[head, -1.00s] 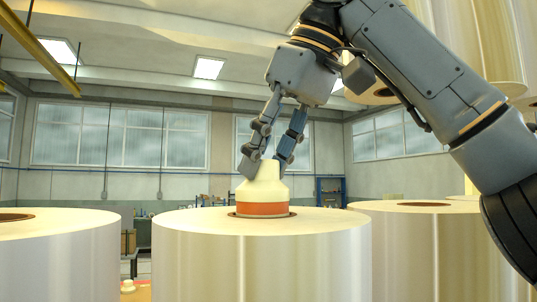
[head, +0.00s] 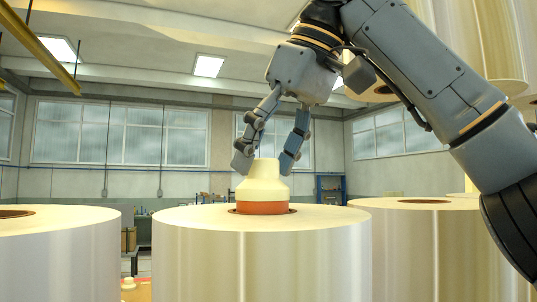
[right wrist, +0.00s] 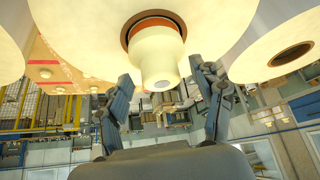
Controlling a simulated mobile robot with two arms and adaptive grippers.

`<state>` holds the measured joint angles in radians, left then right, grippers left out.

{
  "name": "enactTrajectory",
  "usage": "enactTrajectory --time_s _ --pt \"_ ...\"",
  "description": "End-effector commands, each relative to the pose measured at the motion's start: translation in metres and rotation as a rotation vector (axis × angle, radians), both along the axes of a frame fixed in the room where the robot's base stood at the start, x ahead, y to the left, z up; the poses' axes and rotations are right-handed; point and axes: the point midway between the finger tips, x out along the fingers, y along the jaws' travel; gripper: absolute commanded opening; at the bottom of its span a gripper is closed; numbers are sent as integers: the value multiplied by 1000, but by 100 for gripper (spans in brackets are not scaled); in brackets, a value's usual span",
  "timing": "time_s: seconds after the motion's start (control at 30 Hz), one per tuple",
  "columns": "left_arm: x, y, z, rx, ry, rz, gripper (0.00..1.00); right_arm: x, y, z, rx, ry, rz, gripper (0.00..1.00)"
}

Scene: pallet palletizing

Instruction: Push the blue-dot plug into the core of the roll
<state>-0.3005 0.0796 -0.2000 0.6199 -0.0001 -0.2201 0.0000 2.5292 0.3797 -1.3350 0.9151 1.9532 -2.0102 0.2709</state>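The cream plug (head: 263,184) with an orange lower band (head: 262,208) stands upright in the core of the middle roll (head: 262,255). Part of the orange band still shows above the roll's top face. No blue dot can be seen on it. My right gripper (head: 264,165) is above the plug, with its fingers spread on either side of the knob and apart from it. In the right wrist view the plug (right wrist: 157,55) lies between and beyond the open fingers (right wrist: 162,76). My left gripper is not in view.
Other film rolls stand close on the left (head: 55,255) and right (head: 430,250), their cores empty. More rolls (head: 460,40) hang or stack at the upper right. Free air surrounds the gripper above the middle roll.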

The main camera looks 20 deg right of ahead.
Motion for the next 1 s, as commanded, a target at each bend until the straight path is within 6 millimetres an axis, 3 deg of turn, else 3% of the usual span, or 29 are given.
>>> enactTrajectory --time_s 0.33,0.67,1.0 --pt "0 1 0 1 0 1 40 -2 0 3 -1 0 0 67" --pt "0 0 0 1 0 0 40 -15 -9 29 2 -5 -4 67" --pt "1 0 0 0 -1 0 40 -75 -47 27 1 -5 -2 67"
